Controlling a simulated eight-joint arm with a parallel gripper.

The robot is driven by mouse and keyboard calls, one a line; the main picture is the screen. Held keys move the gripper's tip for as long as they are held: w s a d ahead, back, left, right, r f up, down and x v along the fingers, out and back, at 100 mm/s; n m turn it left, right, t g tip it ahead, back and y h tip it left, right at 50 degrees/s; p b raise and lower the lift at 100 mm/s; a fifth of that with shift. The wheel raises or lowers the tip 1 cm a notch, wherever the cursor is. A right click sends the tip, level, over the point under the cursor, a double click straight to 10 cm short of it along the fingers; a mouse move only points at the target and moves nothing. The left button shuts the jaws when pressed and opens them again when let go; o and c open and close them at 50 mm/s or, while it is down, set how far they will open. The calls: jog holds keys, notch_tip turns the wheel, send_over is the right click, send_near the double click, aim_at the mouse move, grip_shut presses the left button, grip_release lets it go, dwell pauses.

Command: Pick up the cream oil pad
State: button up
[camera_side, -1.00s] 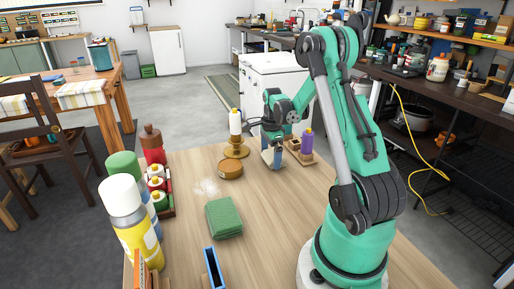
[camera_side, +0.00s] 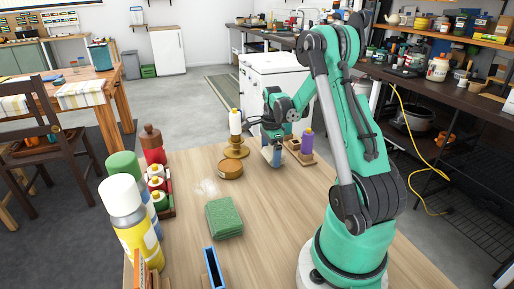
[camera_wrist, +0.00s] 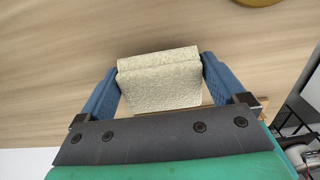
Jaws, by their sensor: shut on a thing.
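The cream oil pad (camera_wrist: 162,82) shows in the wrist view as a thick, rough-textured block. It sits between the two blue fingers of my gripper (camera_wrist: 160,85), and my gripper is shut on it. In the side view my gripper (camera_side: 273,157) is at the far part of the wooden table, between the candle holder and the small wooden stand. The pad is hardly visible there, hidden by the fingers. I cannot tell whether the pad touches the table.
A candle in a brass holder (camera_side: 236,148) stands just left of my gripper. A wooden stand with a purple bottle (camera_side: 306,143) is close on the right. A round tin (camera_side: 230,169) and a green pad stack (camera_side: 224,217) lie nearer. Bottles line the left edge.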

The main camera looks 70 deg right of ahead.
aim_at(271, 151)
notch_tip(271, 151, up, 19)
dwell(0.4)
jog(key=o, duration=0.7)
jog(key=c, duration=0.8)
jog(key=w+a+n, duration=0.4)
jog(key=a+n, duration=0.5)
jog(key=w+a+r+n, duration=0.1)
jog(key=w+a+n, duration=0.3)
jog(key=a+n, duration=0.5)
jog(key=w+a+n, duration=0.4)
jog(key=a+n, duration=0.5)
jog(key=a, duration=0.1)
jog(key=shift+w+a+r, duration=0.1)
jog(key=shift+w+r, duration=0.05)
jog(key=shift+w, duration=0.2)
jog(key=shift+c, duration=0.2)
